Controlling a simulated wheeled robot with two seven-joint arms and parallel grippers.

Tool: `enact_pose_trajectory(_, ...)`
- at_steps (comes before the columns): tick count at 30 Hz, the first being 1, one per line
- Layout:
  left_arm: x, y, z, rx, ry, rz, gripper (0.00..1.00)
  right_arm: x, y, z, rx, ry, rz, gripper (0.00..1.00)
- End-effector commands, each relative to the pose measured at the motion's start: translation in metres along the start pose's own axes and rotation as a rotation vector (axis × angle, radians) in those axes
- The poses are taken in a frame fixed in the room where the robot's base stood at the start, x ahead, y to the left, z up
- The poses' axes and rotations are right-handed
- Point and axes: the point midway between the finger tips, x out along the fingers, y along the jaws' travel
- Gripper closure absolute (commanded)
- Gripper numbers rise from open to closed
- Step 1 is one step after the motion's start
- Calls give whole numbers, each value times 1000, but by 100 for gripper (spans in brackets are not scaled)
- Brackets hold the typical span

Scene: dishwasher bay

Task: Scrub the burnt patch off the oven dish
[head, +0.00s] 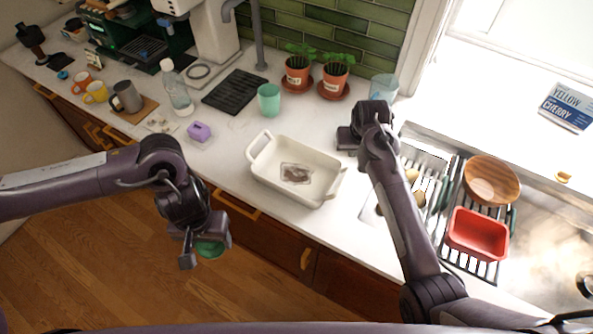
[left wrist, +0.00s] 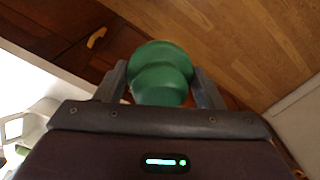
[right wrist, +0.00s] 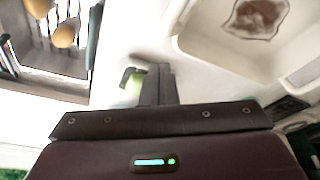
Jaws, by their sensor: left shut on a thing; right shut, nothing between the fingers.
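The oven dish (head: 325,187) is white, rectangular and two-handled, standing on the counter. A dark brown burnt patch (head: 296,174) lies on its floor. In the right wrist view the dish (right wrist: 200,38) and the patch (right wrist: 257,17) show at the upper right. My left gripper (head: 207,246) is shut on a green rounded scrubber (left wrist: 160,72), held in front of the counter, over the floor and to the left of the dish. My right gripper (head: 347,139) is shut and empty, near the dish's back right corner. It appears apart from the dish.
A drying rack (head: 487,266) with a red tub (head: 478,236) and a wooden bowl (head: 492,180) stands at right. A green cup (head: 269,100), a purple thing (head: 199,132) and a bottle (head: 176,90) stand left of and behind the dish. Potted plants (head: 335,82) stand behind.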

Motion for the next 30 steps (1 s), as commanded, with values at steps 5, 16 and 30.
enact_pose_trajectory(5, 1, 0, 0, 0, 0, 0, 56, 4, 0, 1, 0, -1, 0, 100)
enact_pose_trajectory(16, 3, 0, 0, 0, 0, 0, 56, 11, 0, 4, 0, 0, 0, 100)
enact_pose_trajectory(30, 6, 0, 0, 0, 0, 0, 56, 20, 0, 6, 0, 0, 0, 100)
